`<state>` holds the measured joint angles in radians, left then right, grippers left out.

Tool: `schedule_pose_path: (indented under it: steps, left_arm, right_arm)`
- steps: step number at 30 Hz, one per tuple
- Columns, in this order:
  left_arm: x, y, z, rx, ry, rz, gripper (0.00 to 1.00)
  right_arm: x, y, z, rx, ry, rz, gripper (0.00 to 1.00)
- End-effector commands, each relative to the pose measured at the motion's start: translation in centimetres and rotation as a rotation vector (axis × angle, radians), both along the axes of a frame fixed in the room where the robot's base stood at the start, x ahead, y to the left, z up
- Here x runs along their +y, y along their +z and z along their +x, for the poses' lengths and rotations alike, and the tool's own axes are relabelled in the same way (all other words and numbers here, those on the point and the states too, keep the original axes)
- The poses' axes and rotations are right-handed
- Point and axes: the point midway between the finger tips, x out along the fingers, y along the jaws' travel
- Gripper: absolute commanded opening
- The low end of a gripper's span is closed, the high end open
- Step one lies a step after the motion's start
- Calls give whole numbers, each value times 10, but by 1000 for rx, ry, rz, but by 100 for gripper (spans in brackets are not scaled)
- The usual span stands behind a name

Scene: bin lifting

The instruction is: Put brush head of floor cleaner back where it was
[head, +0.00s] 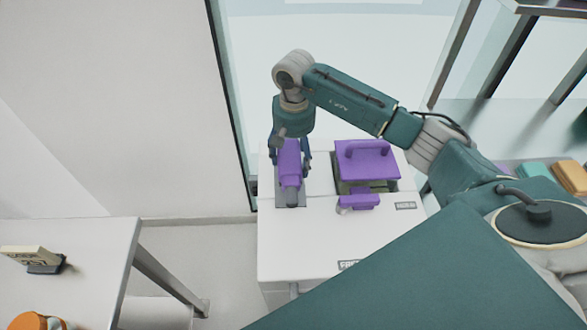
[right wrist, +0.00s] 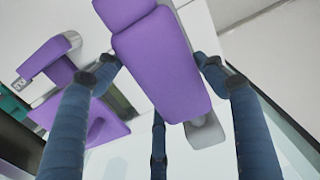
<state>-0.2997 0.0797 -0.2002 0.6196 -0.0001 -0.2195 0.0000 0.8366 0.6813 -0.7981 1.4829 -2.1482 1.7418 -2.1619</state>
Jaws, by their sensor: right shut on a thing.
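A long purple piece (head: 290,165), which looks like the brush head, is upper left on the white cabinet top (head: 300,235) in the head view. My right gripper (head: 290,158) reaches down over it and is shut on it, with fingers on both sides. The right wrist view shows the purple piece (right wrist: 165,60) between my blue fingers. A grey part (head: 289,198) lies under its near end and also shows in the right wrist view (right wrist: 205,130). I cannot tell whether the piece rests on the grey part or hangs just above it. My left gripper is not in view.
A purple handled lid or bucket (head: 367,158) stands just right of the held piece, with a smaller purple part (head: 360,201) in front. A white table (head: 70,270) stands at left. Glass (head: 350,45) lies behind. Coloured boxes (head: 570,175) sit at far right.

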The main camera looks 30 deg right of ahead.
Motion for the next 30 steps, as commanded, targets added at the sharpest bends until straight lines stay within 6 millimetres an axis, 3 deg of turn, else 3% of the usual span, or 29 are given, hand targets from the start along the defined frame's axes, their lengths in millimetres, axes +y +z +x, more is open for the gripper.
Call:
schedule_pose_path:
  steps: [17, 29, 30]
  left_arm:
    - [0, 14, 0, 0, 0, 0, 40]
    - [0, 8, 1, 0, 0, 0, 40]
    - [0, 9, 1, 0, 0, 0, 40]
  right_arm:
    - [1, -67, 0, 1, 0, 3, 49]
    - [0, -74, 1, -2, 2, 0, 49]
    - [0, -73, 0, -1, 2, 0, 76]
